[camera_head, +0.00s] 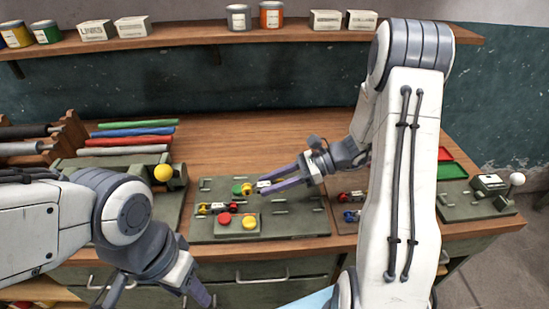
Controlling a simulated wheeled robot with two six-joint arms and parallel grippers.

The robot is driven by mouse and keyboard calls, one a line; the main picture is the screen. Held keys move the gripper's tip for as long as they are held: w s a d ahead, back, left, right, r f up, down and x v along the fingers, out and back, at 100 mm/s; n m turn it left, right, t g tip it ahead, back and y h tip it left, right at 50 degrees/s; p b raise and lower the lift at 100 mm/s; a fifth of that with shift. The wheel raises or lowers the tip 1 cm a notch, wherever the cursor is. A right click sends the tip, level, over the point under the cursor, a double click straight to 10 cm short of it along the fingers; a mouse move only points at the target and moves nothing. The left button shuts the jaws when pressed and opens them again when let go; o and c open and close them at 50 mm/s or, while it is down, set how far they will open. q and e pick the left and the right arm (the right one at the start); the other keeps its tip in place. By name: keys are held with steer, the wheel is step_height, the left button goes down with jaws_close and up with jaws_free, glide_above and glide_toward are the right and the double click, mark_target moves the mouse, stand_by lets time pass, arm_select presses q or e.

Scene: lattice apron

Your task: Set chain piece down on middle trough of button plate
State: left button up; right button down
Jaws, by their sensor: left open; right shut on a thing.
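The button plate (295,223) is a grey-green board on the bench, with a red button (224,218) and a yellow button (249,222) on a raised block. A green round part (237,190) shows near its back left. My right gripper (262,187) reaches in from the right and is shut on a small chain piece (249,189) above the plate's back part. The fingers hide much of the piece, and I cannot tell whether it touches the plate. My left gripper (157,296) is open, low before the bench front.
A fixture with a yellow ball (163,173) stands left of the plate, by coloured rods (130,133). Small red and blue parts (351,205) lie right of the plate, partly behind my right arm. A green board with a white-knobbed lever (516,180) stands far right.

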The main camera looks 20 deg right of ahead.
steer(key=w+d+t, duration=0.1)
steer(key=w+d, duration=0.1)
steer(key=b, duration=0.5)
glide_above(276, 208)
steer(key=shift+m, duration=0.4)
step_height(276, 208, down, 7)
steer(key=shift+r, duration=0.15)
arm_select(q)
step_height(276, 208, down, 6)
steer(key=b, duration=0.2)
steer(key=shift+f, duration=0.15)
arm_select(e)
steer(key=shift+w+f, duration=0.1)
steer(key=shift+f, duration=1.7)
steer(key=shift+c, duration=2.2)
jaws_free()
